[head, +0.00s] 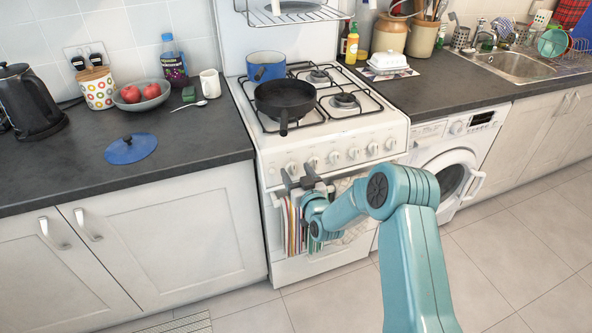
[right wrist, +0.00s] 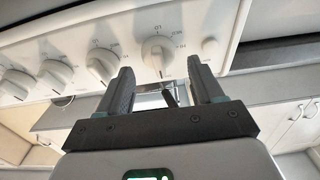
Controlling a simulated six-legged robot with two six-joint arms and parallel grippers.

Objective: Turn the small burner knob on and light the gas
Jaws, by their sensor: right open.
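The white stove (head: 270,215) stands in the middle of the head view. A row of white control knobs (head: 353,153) runs along its front panel. My right gripper (head: 298,175) is open in front of the left end of this row. In the right wrist view, one white knob (right wrist: 157,54) lies straight ahead, between the lines of the two fingertips (right wrist: 161,75). I cannot tell whether the fingers reach around it or touch it. Several more knobs (right wrist: 103,64) show to its left, and a small round button (right wrist: 210,46) to its right. My left gripper is not in view.
A black frying pan (head: 286,98) and a blue pot (head: 266,67) stand on the hob. Striped cloth (head: 293,225) hangs on the stove front below my gripper. A washing machine (head: 455,160) is at the right. The floor (head: 510,235) in front is clear.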

